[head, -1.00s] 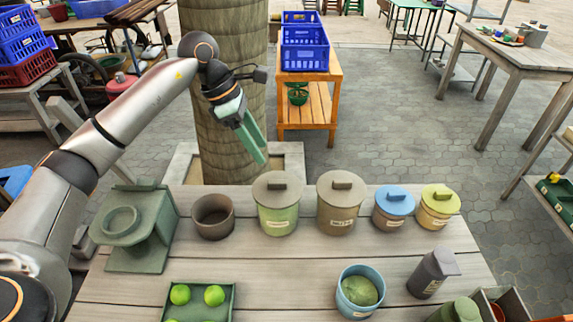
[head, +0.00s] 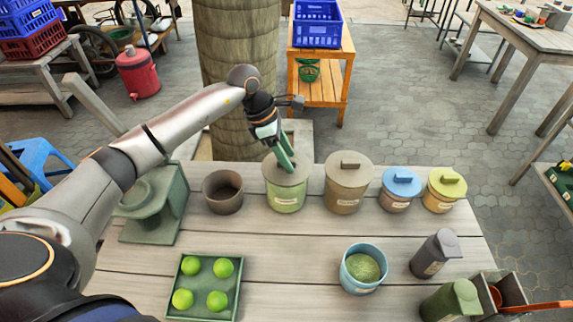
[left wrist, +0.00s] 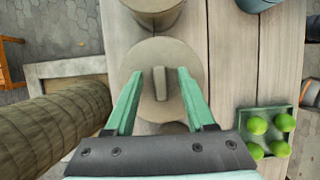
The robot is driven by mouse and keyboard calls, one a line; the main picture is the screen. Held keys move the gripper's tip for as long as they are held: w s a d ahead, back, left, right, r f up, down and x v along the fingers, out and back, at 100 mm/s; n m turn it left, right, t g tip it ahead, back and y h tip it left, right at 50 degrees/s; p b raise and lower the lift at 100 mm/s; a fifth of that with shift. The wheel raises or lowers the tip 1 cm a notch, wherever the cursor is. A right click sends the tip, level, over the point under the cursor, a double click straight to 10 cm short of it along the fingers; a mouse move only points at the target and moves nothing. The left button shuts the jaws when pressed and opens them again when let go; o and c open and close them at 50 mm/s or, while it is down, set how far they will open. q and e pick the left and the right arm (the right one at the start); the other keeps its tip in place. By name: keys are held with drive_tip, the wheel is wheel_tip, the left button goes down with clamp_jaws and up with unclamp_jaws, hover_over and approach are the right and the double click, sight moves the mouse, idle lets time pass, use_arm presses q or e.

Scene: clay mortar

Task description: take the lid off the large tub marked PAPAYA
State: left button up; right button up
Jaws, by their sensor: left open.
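A large green tub (head: 287,201) with a grey-brown lid (head: 270,178) stands at the back of the table. A large brown tub (head: 343,200) with a similar lid (head: 360,164) stands right of it. Both labels are too small to read, so I cannot tell which is marked PAPAYA. My left gripper (head: 287,166) is open over the green tub's lid. In the left wrist view its fingertips (left wrist: 159,71) are on either side of the lid's bar handle (left wrist: 160,84), with gaps; I cannot tell how high above the lid they are. My right gripper is not in view.
An open brown pot (head: 223,192) stands left of the green tub. Blue-lidded (head: 397,190) and yellow-lidded (head: 442,190) smaller tubs stand to the right. A green tray (head: 205,287) of limes and a blue bowl (head: 363,268) are nearer. The middle of the table is clear.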

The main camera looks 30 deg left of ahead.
use_arm(q)
drive_tip(key=shift+f, duration=0.2)
clamp_jaws()
idle(0.3)
drive_tip(key=shift+r, duration=0.1)
